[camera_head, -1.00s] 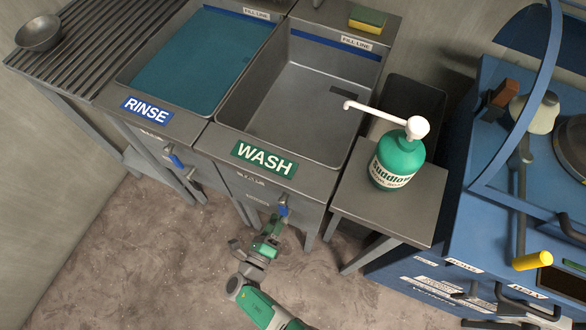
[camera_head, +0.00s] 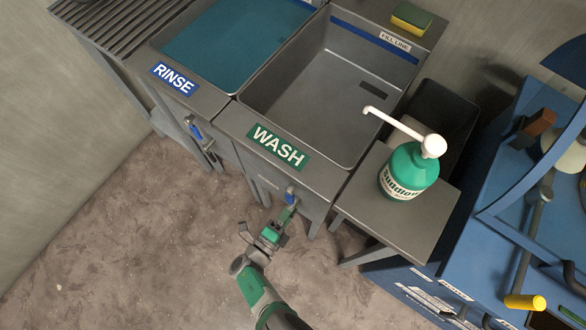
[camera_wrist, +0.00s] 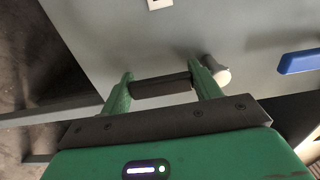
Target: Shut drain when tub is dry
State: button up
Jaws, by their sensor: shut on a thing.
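The wash tub (camera_head: 322,150), marked by a green WASH sign (camera_head: 278,147), shows a bare grey floor with no water visible. A dark slot (camera_head: 374,91) shows near its right wall. A small blue-handled drain valve (camera_head: 290,195) is on the front below the sign. My gripper (camera_head: 287,214) is at this valve. In the wrist view, my gripper's green fingers (camera_wrist: 163,88) are shut on a dark bar (camera_wrist: 162,86). A pale rounded knob (camera_wrist: 217,72) is beside the right finger, and a blue handle (camera_wrist: 300,61) is farther right. The head view is too small to show the grip clearly.
The rinse tub (camera_head: 222,93), with blue-green water, stands left, with its own blue-handled valve (camera_head: 196,133). A green soap pump bottle (camera_head: 409,172) stands on a side table (camera_head: 385,228) at right. A sponge (camera_head: 411,17) lies at the back. Open floor lies at the lower left.

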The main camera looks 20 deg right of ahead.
jog(key=shift+r, duration=0.1)
jog(key=o, duration=1.4)
jog(key=v, duration=0.7)
jog(key=shift+s+a+p, duration=0.25)
jog(key=shift+a+p, duration=0.05)
jog(key=shift+a, duration=0.05)
